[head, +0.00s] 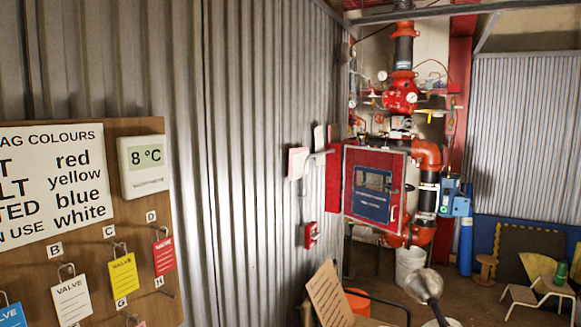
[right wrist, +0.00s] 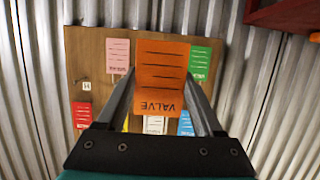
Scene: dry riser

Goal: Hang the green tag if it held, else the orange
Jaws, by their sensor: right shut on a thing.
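My right gripper (right wrist: 160,82) is shut on an orange tag (right wrist: 160,62), whose word VALVE reads upside down in the right wrist view. Behind it is the wooden tag board (right wrist: 88,47). The green tag (right wrist: 200,62) is on this board, just right of the orange one in that view. In the head view the board (head: 118,205) is at the left. Red gear with several gauges, one of them a white-faced gauge (head: 412,97), stands at the back; the dials are too small to read. My left gripper is not in view.
The board also carries white (head: 72,300), yellow (head: 124,275) and red (head: 164,256) tags, a colour sign (head: 55,180) and a display (head: 145,167) reading 8 °C.

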